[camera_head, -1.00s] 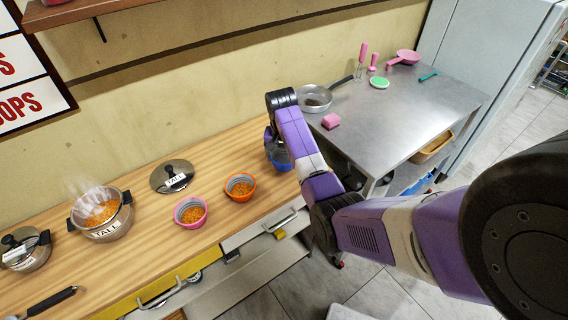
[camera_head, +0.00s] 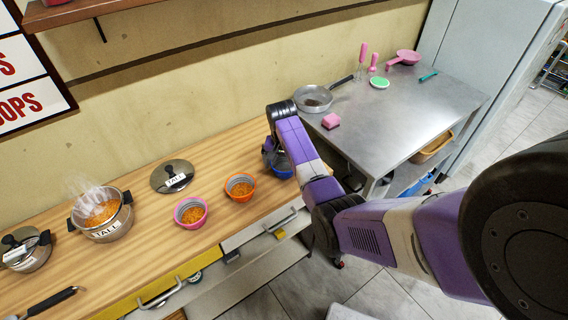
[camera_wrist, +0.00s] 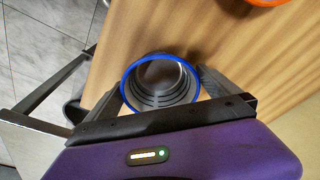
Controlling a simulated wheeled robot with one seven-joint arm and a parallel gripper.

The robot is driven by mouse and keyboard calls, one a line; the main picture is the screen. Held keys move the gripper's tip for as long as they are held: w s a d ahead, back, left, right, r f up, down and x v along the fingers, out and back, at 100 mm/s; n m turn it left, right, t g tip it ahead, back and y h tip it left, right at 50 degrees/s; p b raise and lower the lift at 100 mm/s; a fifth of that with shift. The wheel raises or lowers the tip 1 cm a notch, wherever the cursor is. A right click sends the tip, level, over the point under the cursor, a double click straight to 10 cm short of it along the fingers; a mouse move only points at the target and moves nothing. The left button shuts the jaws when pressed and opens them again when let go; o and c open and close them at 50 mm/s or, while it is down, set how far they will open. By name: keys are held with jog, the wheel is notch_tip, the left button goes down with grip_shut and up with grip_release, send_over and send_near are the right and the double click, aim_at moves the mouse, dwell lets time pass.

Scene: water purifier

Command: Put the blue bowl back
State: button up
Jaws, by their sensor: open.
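The blue bowl (camera_head: 284,172) is at the right end of the wooden counter, just right of the orange bowl, partly hidden by my gripper (camera_head: 273,154). In the wrist view the blue bowl (camera_wrist: 161,98) shows a blue rim and a grey ribbed inside that looks empty. My gripper is open, with the bowl between its spread fingers. Whether a finger touches the bowl, and whether the bowl rests fully on the counter, I cannot tell.
An orange bowl (camera_head: 240,187) and a pink bowl (camera_head: 190,212) hold orange food. A lid (camera_head: 171,176) and a steaming pot (camera_head: 102,214) stand further left. A metal table (camera_head: 425,95) with a pan (camera_head: 313,99) and pink sponge (camera_head: 331,121) is at right.

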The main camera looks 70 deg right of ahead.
notch_tip(320, 180, up, 12)
jog(key=a, duration=0.1)
jog(key=shift+s+a+b, duration=0.2)
jog(key=shift+a+b, duration=0.15)
jog(key=shift+a, duration=0.05)
jog(key=shift+r, duration=0.1)
dwell(0.4)
